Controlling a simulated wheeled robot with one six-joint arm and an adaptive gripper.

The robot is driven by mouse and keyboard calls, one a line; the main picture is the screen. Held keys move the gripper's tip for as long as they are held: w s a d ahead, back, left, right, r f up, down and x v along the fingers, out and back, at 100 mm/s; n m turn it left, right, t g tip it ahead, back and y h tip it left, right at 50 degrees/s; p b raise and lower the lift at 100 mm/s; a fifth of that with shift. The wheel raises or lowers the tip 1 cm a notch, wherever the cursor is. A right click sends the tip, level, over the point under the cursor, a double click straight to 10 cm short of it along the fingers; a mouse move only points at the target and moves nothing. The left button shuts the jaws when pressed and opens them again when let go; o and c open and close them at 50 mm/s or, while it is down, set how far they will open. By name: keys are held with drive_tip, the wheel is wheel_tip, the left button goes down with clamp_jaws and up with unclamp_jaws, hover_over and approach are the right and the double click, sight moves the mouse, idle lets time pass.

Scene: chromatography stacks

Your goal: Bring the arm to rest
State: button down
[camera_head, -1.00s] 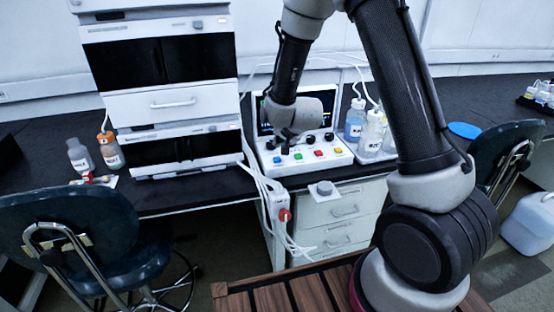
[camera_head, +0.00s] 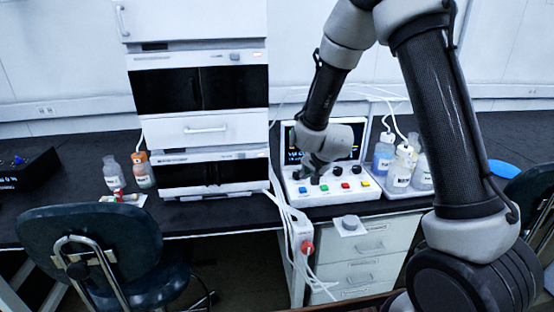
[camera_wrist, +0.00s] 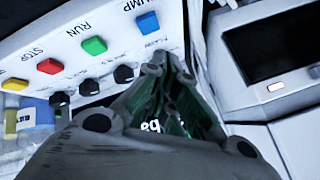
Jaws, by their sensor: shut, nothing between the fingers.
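My arm reaches down from the top right of the head view to the bench. My gripper (camera_head: 306,170) is shut and empty, with its tips over the left end of a white control panel (camera_head: 338,196), near its blue button. In the wrist view the gripper (camera_wrist: 170,75) points at the panel (camera_wrist: 45,35), close by the blue button (camera_wrist: 147,22) and the black knobs. I cannot tell whether the tips touch the panel.
A tall white instrument stack (camera_head: 197,85) stands left of the gripper, and reagent bottles (camera_head: 402,168) stand right of the panel. A screen (camera_head: 345,140) stands behind it. White cables hang at the bench edge. A dark chair (camera_head: 100,240) is at the lower left.

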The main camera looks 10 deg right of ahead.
drive_tip(key=s+n+g, duration=0.5)
drive_tip(key=s+g, duration=0.1)
drive_tip(key=s, duration=0.7)
drive_tip(key=s+d+r, duration=0.4)
drive_tip(key=s+r, duration=0.3)
drive_tip(key=s+d+r+n+t, duration=0.1)
drive_tip(key=s+d+r, duration=0.4)
drive_tip(key=s+r, duration=0.2)
drive_tip(key=s+d+r+t+h, duration=0.1)
drive_tip(key=s+d+r, duration=0.4)
drive_tip(key=s+r, duration=0.2)
drive_tip(key=shift+s+r+n, duration=0.35)
drive_tip(key=shift+r+n, duration=0.05)
drive_tip(key=shift+r, duration=0.35)
drive_tip(key=shift+d, duration=0.1)
idle(3.3)
